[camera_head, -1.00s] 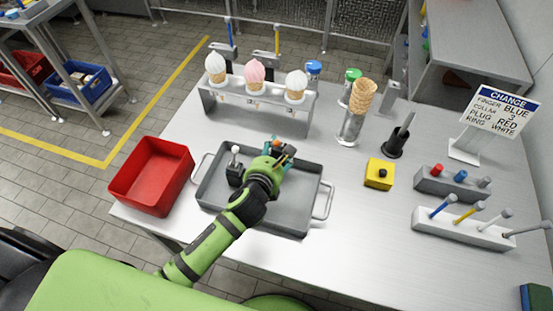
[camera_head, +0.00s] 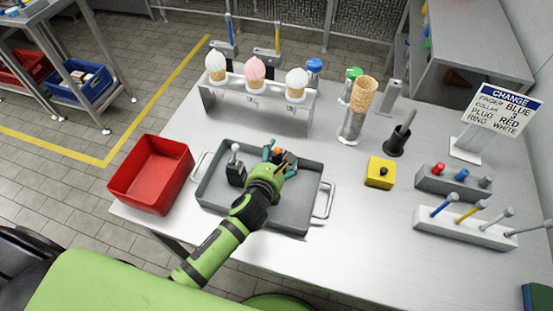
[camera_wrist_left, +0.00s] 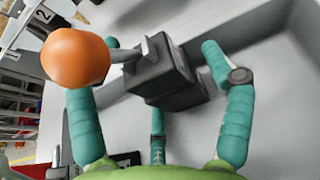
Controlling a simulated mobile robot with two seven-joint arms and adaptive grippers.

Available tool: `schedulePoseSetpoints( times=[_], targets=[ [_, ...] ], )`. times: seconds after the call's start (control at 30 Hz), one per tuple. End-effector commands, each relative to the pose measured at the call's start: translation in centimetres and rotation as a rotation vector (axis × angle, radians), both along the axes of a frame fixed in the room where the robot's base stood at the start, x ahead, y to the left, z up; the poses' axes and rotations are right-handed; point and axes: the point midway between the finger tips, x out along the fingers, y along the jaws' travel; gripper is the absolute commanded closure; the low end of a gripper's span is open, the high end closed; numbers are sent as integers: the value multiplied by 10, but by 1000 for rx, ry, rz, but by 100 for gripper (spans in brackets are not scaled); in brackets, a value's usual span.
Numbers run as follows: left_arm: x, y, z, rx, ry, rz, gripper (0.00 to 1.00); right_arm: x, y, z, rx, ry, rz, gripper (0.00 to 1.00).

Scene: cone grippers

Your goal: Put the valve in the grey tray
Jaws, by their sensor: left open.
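The grey tray (camera_head: 309,205) sits on the table. A valve with a dark block body (camera_wrist_left: 165,75) and an orange ball knob (camera_wrist_left: 76,58) is between the spread teal fingers in the left wrist view. In the head view only its orange knob (camera_head: 279,151) shows clearly, over the tray; the body is mostly hidden by my gripper. My left gripper (camera_head: 277,155) is open, low over the tray, with its fingers around the valve. I cannot tell whether the valve touches the tray floor. My right gripper is not in view.
A black block with a white knob (camera_head: 235,172) stands in the tray's left part. A red bin (camera_head: 150,176) is left of the tray. The cone rack (camera_head: 258,104) stands behind, and a yellow button box (camera_head: 380,173) is to the right.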

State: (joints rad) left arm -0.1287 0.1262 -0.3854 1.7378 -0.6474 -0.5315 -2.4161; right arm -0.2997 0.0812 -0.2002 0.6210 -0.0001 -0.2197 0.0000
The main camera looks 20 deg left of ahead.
Motion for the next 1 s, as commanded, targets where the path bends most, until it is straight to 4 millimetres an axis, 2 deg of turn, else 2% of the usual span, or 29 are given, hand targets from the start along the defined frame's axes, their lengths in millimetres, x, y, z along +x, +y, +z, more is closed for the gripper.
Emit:
schedulePoseSetpoints(
  times=[0.17,0.5,0.7,1.0],
  targets=[
    [-8,0,5,1,2,0,18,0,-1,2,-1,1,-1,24],
    [-73,2,30,1,3,-1,18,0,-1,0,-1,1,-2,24],
    [-101,3,43,0,1,0,18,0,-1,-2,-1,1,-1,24],
    [-111,4,49,0,1,1,18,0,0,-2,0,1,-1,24]
  ],
)
